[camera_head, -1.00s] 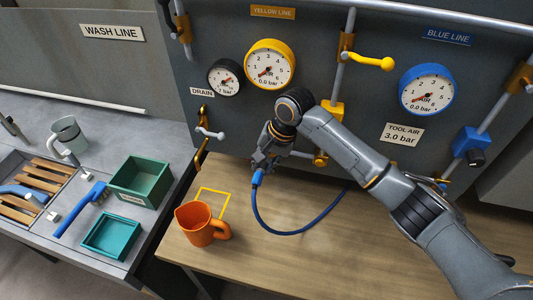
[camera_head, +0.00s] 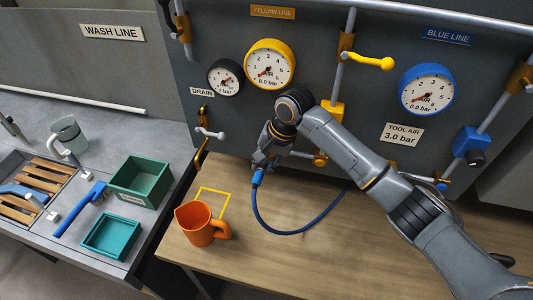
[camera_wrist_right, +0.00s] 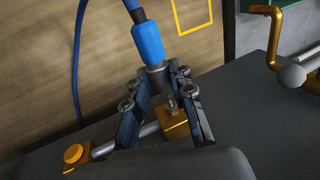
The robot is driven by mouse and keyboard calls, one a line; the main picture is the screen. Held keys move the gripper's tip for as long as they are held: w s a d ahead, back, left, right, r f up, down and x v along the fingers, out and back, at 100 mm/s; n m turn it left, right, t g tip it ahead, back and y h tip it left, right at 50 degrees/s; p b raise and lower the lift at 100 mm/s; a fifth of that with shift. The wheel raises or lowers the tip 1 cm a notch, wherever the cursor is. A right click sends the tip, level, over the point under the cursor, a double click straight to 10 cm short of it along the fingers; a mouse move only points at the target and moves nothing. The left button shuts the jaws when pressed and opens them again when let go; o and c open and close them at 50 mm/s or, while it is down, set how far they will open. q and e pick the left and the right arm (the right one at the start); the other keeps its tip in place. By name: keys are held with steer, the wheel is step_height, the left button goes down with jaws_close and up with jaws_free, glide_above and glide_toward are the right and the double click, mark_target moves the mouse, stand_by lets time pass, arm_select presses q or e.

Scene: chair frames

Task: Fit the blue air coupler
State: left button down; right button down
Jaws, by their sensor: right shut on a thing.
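The blue air coupler (camera_head: 258,177) hangs at the end of a blue hose (camera_head: 290,232) that loops over the wooden bench. My right gripper (camera_head: 262,163) is shut on the coupler. In the right wrist view the coupler (camera_wrist_right: 149,43) is a blue sleeve with a grey end between the fingers (camera_wrist_right: 158,86). A brass block (camera_wrist_right: 174,124) with a small metal nipple shows just beyond the coupler's grey end. I cannot tell whether the two touch. The blue line's valve block (camera_head: 472,143) is at the right of the panel. My left gripper is not in view.
An orange jug (camera_head: 201,224) stands on the wooden bench (camera_head: 330,255) near a yellow outlined square (camera_head: 212,190). Gauges (camera_head: 427,90) and a yellow lever (camera_head: 373,62) project from the panel. Green bins (camera_head: 140,181) sit at left. The bench front is clear.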

steer(key=shift+w, duration=0.1)
steer(key=shift+w+d, duration=0.15)
steer(key=shift+w, duration=0.4)
steer(key=shift+w+d, duration=0.15)
steer(key=shift+w, duration=0.4)
steer(key=shift+w, duration=0.2)
steer(key=c, duration=1.1)
jaws_free()
steer(key=shift+d, duration=0.1)
steer(key=shift+o, duration=0.2)
steer(key=v, duration=0.7)
steer(key=shift+r, duration=0.25)
steer(key=shift+d+f, duration=0.1)
